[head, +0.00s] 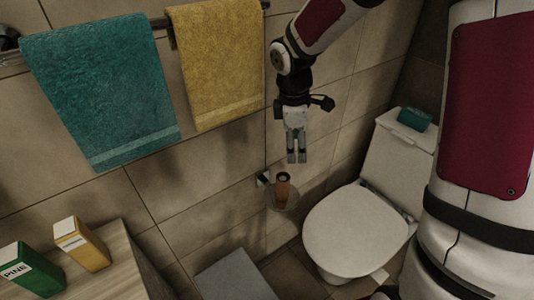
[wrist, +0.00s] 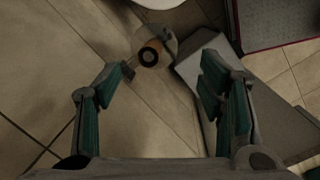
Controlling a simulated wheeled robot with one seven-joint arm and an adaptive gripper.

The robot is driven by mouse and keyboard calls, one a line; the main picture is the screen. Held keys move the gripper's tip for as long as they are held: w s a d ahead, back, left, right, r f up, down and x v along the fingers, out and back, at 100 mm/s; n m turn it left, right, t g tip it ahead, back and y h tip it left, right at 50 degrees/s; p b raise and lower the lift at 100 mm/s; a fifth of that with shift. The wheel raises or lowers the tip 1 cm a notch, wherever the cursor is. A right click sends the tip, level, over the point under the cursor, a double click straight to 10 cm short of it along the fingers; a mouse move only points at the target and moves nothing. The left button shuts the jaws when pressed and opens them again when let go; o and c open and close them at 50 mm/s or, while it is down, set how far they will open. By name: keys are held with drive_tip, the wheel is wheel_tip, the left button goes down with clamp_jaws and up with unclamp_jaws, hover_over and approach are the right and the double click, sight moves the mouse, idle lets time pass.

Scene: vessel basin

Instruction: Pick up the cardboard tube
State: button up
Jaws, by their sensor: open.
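The cardboard tube (head: 282,187) is a brown cylinder standing upright in a small round holder (head: 290,204) fixed to the tiled wall by the toilet. In the wrist view the tube (wrist: 152,54) is seen from above with its dark open end, with the holder (wrist: 170,43) around it. My gripper (head: 297,159) points down above the tube and slightly to its right in the head view. It is open and empty. In the wrist view the tube lies beyond the fingertips (wrist: 160,82), between them sideways.
A toilet (head: 350,230) stands right of the holder, with a teal item (head: 414,118) on its tank. A grey box-like surface (head: 235,277) is below left. Teal (head: 100,90) and yellow (head: 215,60) towels hang on a rail. Two cartons (head: 82,245) stand on a wooden counter.

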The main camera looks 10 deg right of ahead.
sight(282, 189)
drive_tip(key=w+f+n, duration=0.1)
drive_tip(key=f, duration=0.2)
drive_tip(key=w+a+f+n+y, duration=0.1)
drive_tip(key=w+f, duration=0.1)
drive_tip(key=f, duration=0.1)
drive_tip(key=w+f+n, duration=0.1)
drive_tip(key=f, duration=0.3)
drive_tip(key=shift+w+a+n+g, duration=0.3)
wheel_tip(282, 189, down, 13)
drive_tip(key=shift+d+f, duration=0.15)
drive_tip(key=shift+f, duration=0.05)
drive_tip(key=shift+c, duration=0.4)
drive_tip(key=c, duration=0.8)
